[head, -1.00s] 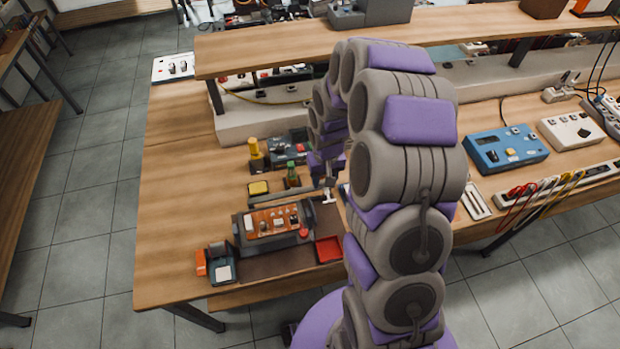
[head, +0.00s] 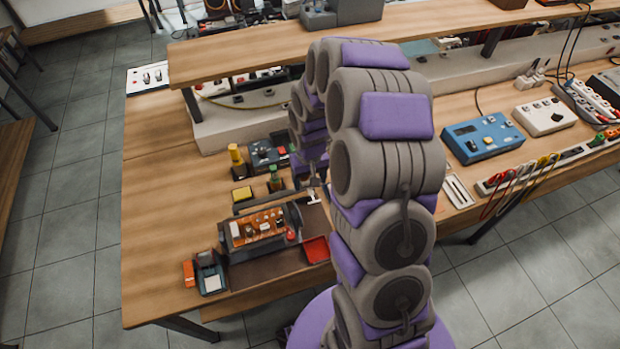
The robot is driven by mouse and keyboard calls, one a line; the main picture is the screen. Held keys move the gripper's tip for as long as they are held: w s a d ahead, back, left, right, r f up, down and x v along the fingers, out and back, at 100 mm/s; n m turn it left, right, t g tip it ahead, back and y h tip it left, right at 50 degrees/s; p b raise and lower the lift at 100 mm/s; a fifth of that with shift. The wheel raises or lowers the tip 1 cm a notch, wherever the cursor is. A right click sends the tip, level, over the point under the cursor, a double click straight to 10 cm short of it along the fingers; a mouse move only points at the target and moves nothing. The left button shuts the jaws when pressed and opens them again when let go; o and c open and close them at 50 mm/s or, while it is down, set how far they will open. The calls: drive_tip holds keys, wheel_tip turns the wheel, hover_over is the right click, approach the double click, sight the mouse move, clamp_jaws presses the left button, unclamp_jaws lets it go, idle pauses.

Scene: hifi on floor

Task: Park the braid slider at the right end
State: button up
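A narrow grey rail (head: 272,203) runs left to right behind a dark device with an orange panel (head: 257,228). A small pale T-shaped piece (head: 313,194) shows at the rail's right end; I cannot tell for sure that it is the braid slider. My gripper (head: 314,182) is small and dark, pointing down right at this piece. Whether it touches the piece is too small to tell, and so is the opening of its fingers. My arm hides the area just right of it.
A yellow sponge (head: 242,194), a green bottle (head: 275,180) and a yellow-topped bottle (head: 236,157) stand behind the rail. A red tray (head: 316,249) lies right of the device, a blue-grey holder (head: 209,275) left. The bench's left part is clear; a raised shelf (head: 330,40) spans the back.

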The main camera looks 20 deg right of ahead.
wheel_tip(320, 180, up, 17)
drive_tip(key=p, duration=0.2)
idle(0.5)
drive_tip(key=s+a+r, duration=0.2)
drive_tip(key=s, duration=0.8)
drive_tip(key=s+a+r+g+b, duration=0.1)
drive_tip(key=s+a+r, duration=0.1)
drive_tip(key=s, duration=0.9)
drive_tip(key=s+a+r, duration=0.2)
drive_tip(key=s, duration=0.8)
drive_tip(key=shift+s+g, duration=0.15)
drive_tip(key=shift+g, duration=0.25)
